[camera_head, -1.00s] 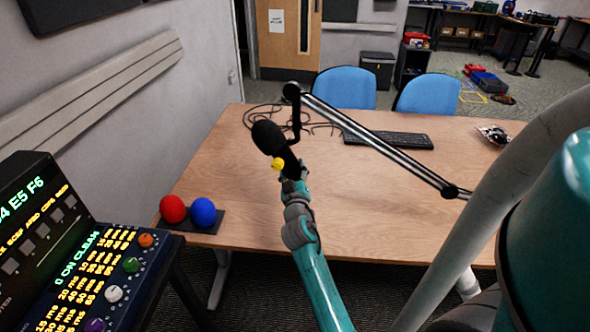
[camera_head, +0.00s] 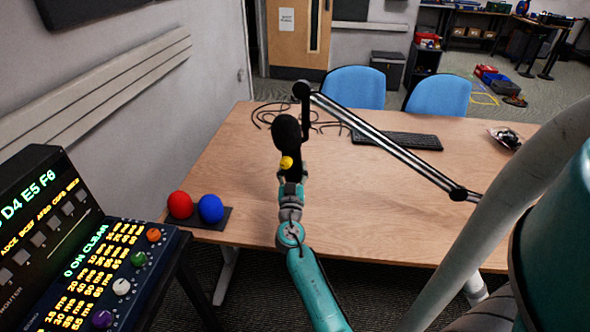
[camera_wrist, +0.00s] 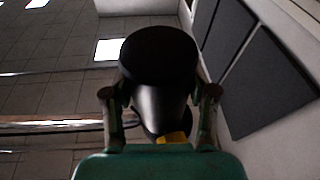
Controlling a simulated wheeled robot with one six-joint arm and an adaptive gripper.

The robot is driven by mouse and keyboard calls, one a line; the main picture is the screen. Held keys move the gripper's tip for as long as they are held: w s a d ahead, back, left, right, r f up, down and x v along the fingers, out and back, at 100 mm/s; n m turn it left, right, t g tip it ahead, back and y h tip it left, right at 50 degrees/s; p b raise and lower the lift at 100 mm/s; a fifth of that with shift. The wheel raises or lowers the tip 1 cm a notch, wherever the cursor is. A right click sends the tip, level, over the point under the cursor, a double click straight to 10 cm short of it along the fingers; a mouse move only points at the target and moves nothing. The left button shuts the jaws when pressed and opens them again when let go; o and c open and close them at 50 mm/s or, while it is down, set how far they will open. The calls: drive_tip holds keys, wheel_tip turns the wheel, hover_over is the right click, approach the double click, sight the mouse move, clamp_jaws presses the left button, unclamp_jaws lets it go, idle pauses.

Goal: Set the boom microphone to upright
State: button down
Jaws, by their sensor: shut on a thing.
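The boom microphone (camera_head: 287,133) is black with a rounded foam head and hangs from the end of a jointed boom arm (camera_head: 385,148) above the table. In the head view it stands close to upright, head up, with a yellow part (camera_head: 286,163) on its body. My gripper (camera_head: 291,181) is at the microphone's lower end, partly hidden by it and my wrist. In the wrist view the fingers of my gripper (camera_wrist: 160,108) lie on both sides of the black microphone body (camera_wrist: 160,60), shut on it.
The wooden table (camera_head: 370,220) holds a keyboard (camera_head: 398,140), loose cables (camera_head: 265,113), and a red ball (camera_head: 180,205) and a blue ball (camera_head: 210,208) on a dark base. A control panel (camera_head: 90,270) stands at the left. Two blue chairs (camera_head: 353,92) are behind the table.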

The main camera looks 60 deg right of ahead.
drive_tip(key=shift+w+a+m, duration=0.1)
drive_tip(key=shift+w+m, duration=0.2)
drive_tip(key=shift+m, duration=0.4)
drive_tip(key=shift+c, duration=1.6)
unclamp_jaws()
drive_tip(key=shift+h, duration=0.3)
drive_tip(key=v, duration=1.2)
drive_tip(key=shift+r, duration=0.1)
